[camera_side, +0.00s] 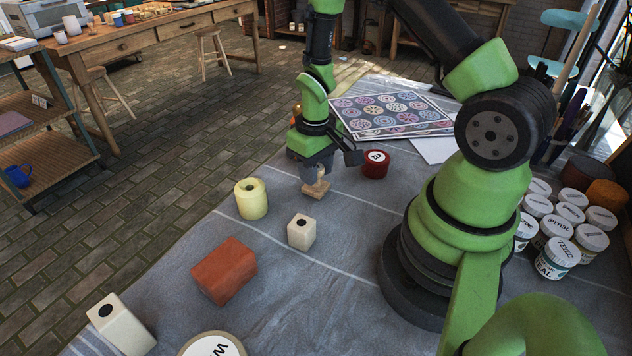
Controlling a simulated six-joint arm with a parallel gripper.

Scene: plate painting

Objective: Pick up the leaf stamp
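A small wooden stamp (315,191) with a flat base and a short upright handle is on the grey cloth near the middle of the view. It looks to be the leaf stamp, but its printing face is hidden underneath. My gripper (319,173) points down right over it, with the fingertips at the handle. The fingers are small and partly overlap the handle, so I cannot tell whether they are closed on it. The base appears to be at or very close to the cloth.
Around the stamp are a red pot (376,164), a yellow roll (251,199), a white block (302,231) and a terracotta block (225,270). A pattern sheet (392,116) lies behind; several jars (557,258) stand right.

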